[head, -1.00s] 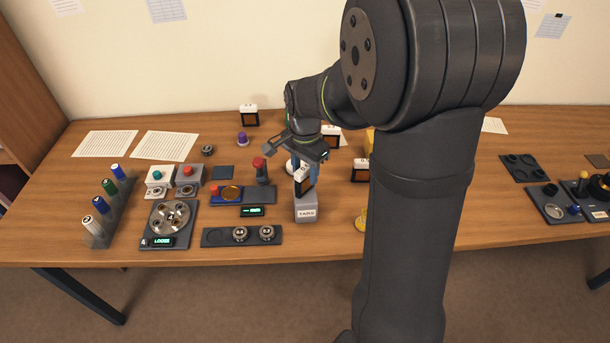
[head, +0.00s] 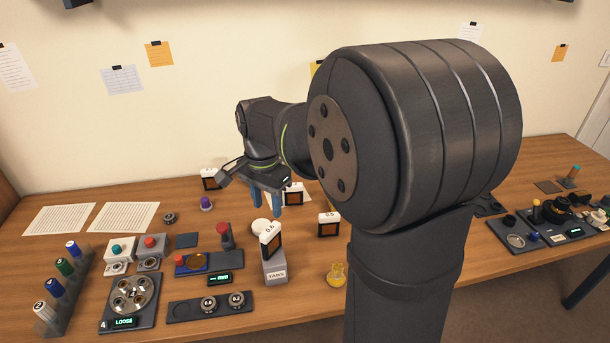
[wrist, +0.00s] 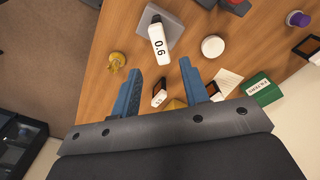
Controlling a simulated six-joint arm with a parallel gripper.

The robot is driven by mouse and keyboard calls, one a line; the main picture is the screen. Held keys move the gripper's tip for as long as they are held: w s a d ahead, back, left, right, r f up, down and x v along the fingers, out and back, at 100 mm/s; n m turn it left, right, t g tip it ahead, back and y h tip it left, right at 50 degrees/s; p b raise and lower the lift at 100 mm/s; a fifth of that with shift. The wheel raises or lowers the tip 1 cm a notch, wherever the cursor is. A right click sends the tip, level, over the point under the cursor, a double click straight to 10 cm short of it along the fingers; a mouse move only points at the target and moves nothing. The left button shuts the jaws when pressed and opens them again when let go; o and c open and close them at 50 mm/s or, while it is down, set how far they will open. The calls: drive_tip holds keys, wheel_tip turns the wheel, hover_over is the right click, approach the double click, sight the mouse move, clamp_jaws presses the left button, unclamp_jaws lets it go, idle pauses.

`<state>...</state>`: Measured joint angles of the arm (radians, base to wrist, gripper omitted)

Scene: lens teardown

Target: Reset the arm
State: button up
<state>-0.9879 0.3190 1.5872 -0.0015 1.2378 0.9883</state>
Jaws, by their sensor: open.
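My gripper (head: 266,203) is open, with its two blue fingers above the table near the middle. In the wrist view my gripper (wrist: 161,93) has its blue fingers spread wide with nothing held between them. The same tag shows in the wrist view (wrist: 158,36), apart from the fingers.
Another tag (head: 328,225) stands near my arm. My arm hides the table's right middle.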

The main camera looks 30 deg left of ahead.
sight(270, 229)
wheel_tip(270, 229, down, 12)
drive_tip(key=shift+r, duration=2)
